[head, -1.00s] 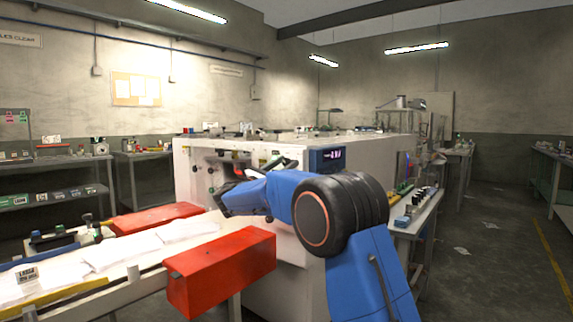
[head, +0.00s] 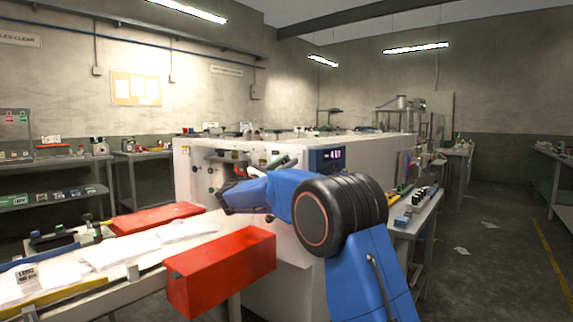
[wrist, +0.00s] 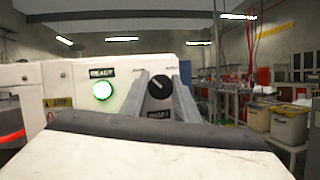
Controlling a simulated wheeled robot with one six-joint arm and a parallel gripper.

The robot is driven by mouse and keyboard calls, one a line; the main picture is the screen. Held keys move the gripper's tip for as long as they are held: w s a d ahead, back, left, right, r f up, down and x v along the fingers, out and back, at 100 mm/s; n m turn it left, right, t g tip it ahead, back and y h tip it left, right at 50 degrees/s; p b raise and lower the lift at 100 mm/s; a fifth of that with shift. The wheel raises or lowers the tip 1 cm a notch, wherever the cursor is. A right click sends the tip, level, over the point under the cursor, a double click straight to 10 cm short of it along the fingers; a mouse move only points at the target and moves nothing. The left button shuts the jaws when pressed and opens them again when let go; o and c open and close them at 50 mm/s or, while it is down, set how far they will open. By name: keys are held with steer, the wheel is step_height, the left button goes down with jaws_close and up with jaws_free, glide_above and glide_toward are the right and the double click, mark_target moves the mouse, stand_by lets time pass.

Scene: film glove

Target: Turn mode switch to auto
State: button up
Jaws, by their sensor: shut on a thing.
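The mode switch is a round black knob (wrist: 160,88) with a white pointer mark, on the white front panel (wrist: 72,80) of the machine in the wrist view. Its pointer tilts up and to the left. Small labels sit above it at left and right, too small to read surely, and a dark label plate lies below. My gripper (wrist: 161,82) has one grey finger on each side of the knob and is shut on it. In the head view my blue arm reaches to the machine front, and the knob and fingertips cannot be made out.
A lit green button (wrist: 102,90) under a READY label is left of the knob. The white machine (head: 375,153) has a small display (head: 327,159). A red box (head: 222,270) and a paper-covered table (head: 75,298) stand in front. The floor (head: 490,265) at right is mostly open.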

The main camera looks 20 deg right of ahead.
steer(key=m+g, duration=0.1)
steer(key=m, duration=0.2)
steer(key=m+g, duration=0.2)
steer(key=m, duration=0.1)
steer(key=m+g, duration=0.1)
steer(key=m, duration=0.1)
steer(key=m+g+y, duration=0.1)
steer(key=m, duration=0.2)
steer(key=shift+m, duration=0.3)
steer(key=m, duration=0.2)
steer(key=m+g+y, duration=0.1)
steer(key=m, duration=0.1)
steer(key=shift+y, duration=0.3)
steer(key=shift+f+m+y, duration=0.1)
steer(key=shift+m+y, duration=0.7)
steer(key=shift+m, duration=1)
steer(key=o, duration=1.1)
steer(key=shift+c, duration=0.2)
steer(key=shift+a, duration=0.1)
steer(key=v, duration=1.7)
